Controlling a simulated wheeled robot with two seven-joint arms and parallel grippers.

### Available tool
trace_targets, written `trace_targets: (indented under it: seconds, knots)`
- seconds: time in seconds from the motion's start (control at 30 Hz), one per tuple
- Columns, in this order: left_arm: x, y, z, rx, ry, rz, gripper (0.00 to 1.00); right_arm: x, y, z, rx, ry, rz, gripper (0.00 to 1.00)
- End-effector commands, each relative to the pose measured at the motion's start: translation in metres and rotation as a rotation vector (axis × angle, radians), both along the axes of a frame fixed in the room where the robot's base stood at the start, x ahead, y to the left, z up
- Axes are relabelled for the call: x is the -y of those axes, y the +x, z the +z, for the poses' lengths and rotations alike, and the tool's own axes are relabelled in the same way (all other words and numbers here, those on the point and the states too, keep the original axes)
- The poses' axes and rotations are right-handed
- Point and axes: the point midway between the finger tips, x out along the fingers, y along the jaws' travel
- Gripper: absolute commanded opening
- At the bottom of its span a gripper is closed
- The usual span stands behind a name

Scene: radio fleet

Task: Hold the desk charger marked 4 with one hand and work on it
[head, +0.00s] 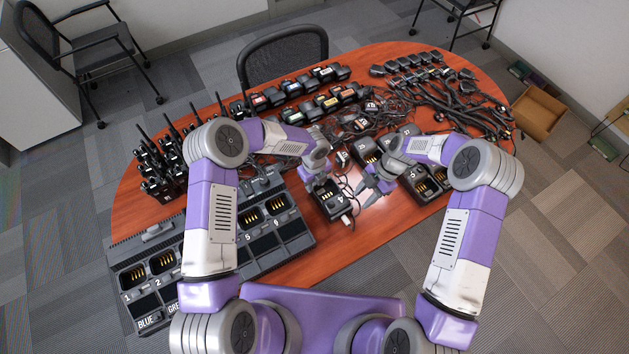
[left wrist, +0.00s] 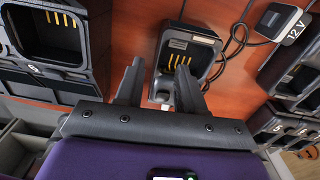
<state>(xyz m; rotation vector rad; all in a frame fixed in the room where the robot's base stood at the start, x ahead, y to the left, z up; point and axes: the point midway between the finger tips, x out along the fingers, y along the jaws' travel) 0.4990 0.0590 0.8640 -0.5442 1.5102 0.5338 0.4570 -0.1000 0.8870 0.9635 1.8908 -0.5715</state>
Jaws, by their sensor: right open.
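The desk charger marked 4 (head: 333,209) is a black single-pocket charger standing on the wooden table near its front edge. In the left wrist view the charger (left wrist: 209,50) shows its pocket with gold contacts. My left gripper (head: 318,183) is at the charger's far left side in the head view. In the left wrist view its two fingers (left wrist: 160,78) are apart; one is beside the charger and the other overlaps its pocket. Whether they touch it is not clear. My right gripper (head: 369,187) is open and empty, just right of the charger.
Multi-pocket chargers (head: 284,231) stand to the left. More desk chargers (head: 418,187) stand to the right. Cables (head: 345,165) and a white plug (head: 347,219) lie close to the charger. Radios (head: 160,165) stand at the left. Bare table shows in front of the right gripper.

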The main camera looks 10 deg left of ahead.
Motion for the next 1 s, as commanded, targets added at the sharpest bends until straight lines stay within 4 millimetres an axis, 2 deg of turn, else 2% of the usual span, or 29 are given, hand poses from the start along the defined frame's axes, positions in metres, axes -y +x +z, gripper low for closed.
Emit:
trace_targets:
  seconds: [0.13,0.53,0.7,0.93,1.0]
  knots:
    - [-0.001,0.003,-0.01,0.004,0.011,-0.024,0.38,0.0,0.0,0.0,0.0,0.0,0.0,0.43]
    - [-0.001,0.002,-0.065,0.005,0.009,-0.02,0.38,0.0,0.0,0.0,0.0,0.0,0.0,0.43]
    - [-0.001,0.003,-0.073,0.007,0.008,-0.018,0.38,0.0,0.0,0.0,0.0,0.0,0.0,0.43]
    - [-0.001,0.003,-0.074,0.007,0.008,-0.018,0.38,0.0,0.0,0.0,0.0,0.0,0.0,0.43]
    - [-0.001,0.003,-0.074,0.007,0.008,-0.018,0.29,0.0,0.0,0.0,0.0,0.0,0.0,0.43]
